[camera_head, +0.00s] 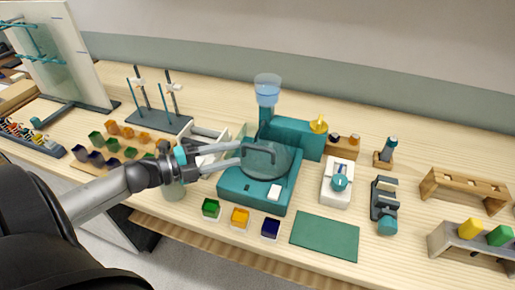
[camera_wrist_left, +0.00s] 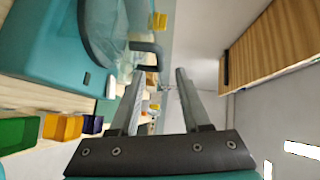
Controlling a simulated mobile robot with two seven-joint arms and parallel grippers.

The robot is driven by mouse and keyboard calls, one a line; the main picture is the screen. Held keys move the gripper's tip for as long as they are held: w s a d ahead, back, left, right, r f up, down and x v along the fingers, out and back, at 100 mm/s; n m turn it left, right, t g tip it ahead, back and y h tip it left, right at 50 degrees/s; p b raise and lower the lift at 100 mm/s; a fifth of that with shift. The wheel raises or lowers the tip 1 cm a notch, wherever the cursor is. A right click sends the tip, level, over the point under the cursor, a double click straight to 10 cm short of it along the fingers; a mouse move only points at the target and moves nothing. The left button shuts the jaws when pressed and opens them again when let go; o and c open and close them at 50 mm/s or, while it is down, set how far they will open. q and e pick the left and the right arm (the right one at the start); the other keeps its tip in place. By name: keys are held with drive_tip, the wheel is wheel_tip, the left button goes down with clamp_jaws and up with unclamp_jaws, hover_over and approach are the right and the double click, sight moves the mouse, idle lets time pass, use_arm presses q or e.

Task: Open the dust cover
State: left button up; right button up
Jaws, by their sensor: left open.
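The dust cover (camera_head: 270,164) is a clear rounded cover over the teal machine (camera_head: 240,191), and looks down over it. A dark bent handle (camera_head: 262,149) is on the cover. My left gripper (camera_head: 243,153) is open, with its fingertips near the handle at the left side of the cover. The left wrist view shows the clear cover (camera_wrist_left: 100,35) at upper left and the dark handle (camera_wrist_left: 150,52) near the gap between the open fingers (camera_wrist_left: 158,75). I cannot tell if the fingers touch it. My right gripper is not in view.
Green, amber and blue cups (camera_head: 240,217) stand in front of the machine. A dark green mat (camera_head: 325,236) and a white device (camera_head: 338,183) lie to the right. Stands with clamps (camera_head: 158,110) are behind left. A clear blue-topped column (camera_head: 267,92) rises at the machine's back.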

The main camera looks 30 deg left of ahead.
sight(258, 146)
use_arm(q)
drive_tip(key=shift+x, duration=3.85)
clamp_jaws()
